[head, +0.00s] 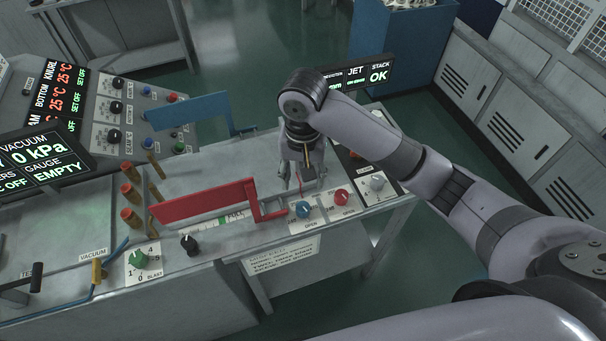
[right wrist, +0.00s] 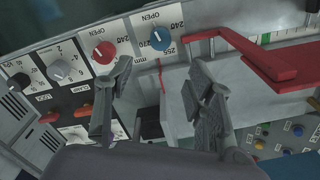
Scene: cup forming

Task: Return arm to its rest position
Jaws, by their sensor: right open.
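My right gripper (head: 302,172) hangs pointing down over the right end of the machine bench, just behind the blue knob (head: 303,209) and the red knob (head: 341,197). In the right wrist view my right gripper (right wrist: 165,95) has its two fingers spread apart, with nothing held between them. The bench top shows in the gap. My right arm (head: 440,185) reaches in from the right edge. My left gripper is not in view.
A red flap (head: 205,202) with a red bracket stands left of the gripper; a blue flap (head: 187,111) stands behind it. A JET/STACK display (head: 378,71) stands behind the arm. Grey cabinets (head: 510,120) line the right. Green floor (head: 265,55) is open behind.

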